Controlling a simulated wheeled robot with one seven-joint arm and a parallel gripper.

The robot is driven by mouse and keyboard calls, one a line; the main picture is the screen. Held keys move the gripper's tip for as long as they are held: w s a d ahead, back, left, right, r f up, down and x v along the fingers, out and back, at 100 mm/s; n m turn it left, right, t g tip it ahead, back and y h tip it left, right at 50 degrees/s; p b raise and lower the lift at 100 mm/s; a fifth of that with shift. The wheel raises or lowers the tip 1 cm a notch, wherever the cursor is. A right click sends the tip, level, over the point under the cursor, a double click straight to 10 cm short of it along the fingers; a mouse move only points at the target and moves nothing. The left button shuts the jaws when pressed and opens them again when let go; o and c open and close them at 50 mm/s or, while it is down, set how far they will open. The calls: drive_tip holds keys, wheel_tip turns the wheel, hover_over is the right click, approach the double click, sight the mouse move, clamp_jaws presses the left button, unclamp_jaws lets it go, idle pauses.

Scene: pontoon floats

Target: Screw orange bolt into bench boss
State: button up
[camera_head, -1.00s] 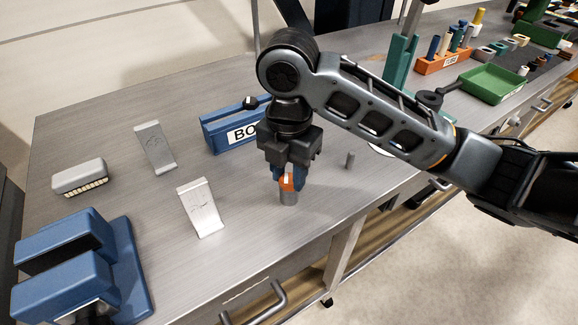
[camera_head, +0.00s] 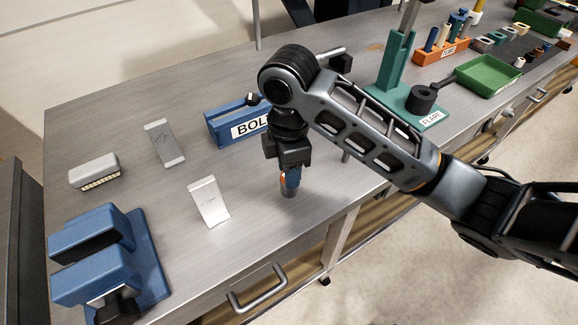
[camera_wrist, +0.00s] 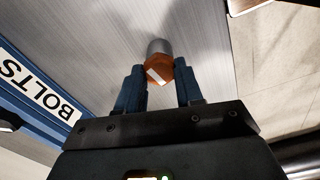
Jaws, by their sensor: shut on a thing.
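My gripper (camera_head: 289,183) points down over the bench top, near its front edge. Its blue fingers are shut on the orange bolt (camera_wrist: 158,68), whose hex head with a white mark shows between the fingertips (camera_wrist: 160,80) in the wrist view. In the head view the bolt is mostly hidden by the fingers, with only a sliver of orange showing. The grey cylindrical boss (camera_head: 288,192) stands upright on the bench directly below the bolt. It shows in the wrist view (camera_wrist: 159,46) just beyond the head. I cannot tell how deep the bolt sits in it.
A blue BOLTS rack (camera_head: 235,125) stands behind my gripper, close by in the wrist view. Two metal brackets (camera_head: 208,202) (camera_head: 164,145), a pale block (camera_head: 95,172) and a blue vise (camera_head: 105,262) stand to the left. A green FLARE stand (camera_head: 402,100) is at right.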

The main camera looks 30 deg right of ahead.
drive_tip(key=shift+m, duration=0.8)
drive_tip(key=o, duration=0.9)
drive_tip(key=shift+w+r, duration=0.1)
drive_tip(key=shift+r, duration=2.9)
drive_tip(key=shift+r+b, duration=0.3)
drive_tip(key=shift+r, duration=3.6)
